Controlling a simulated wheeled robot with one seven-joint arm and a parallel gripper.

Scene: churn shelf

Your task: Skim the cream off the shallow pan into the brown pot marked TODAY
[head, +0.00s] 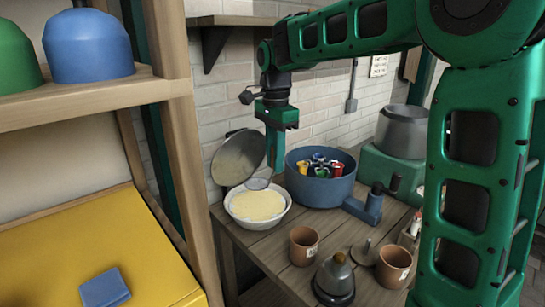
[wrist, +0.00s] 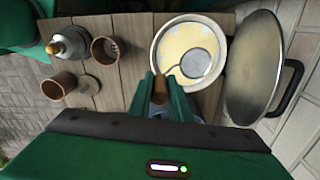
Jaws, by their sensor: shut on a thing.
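The shallow pan (head: 284,219) is white and round, with pale yellow cream (head: 257,206) in it, near the left end of the table. My gripper (head: 275,160) points down beside its far right rim, shut on the brown handle (wrist: 160,90) of a skimmer. The round skimmer head (wrist: 195,63) is over the cream in the wrist view; in the head view (head: 258,183) it shows at the far rim. I cannot tell whether it touches the cream. Two brown pots, one nearer the pan (head: 304,250) and one at right (head: 393,268), stand upright; their labels are too small to read.
A dark-based metal bell shape (head: 335,278) and a small lid (head: 365,252) are near the pots.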

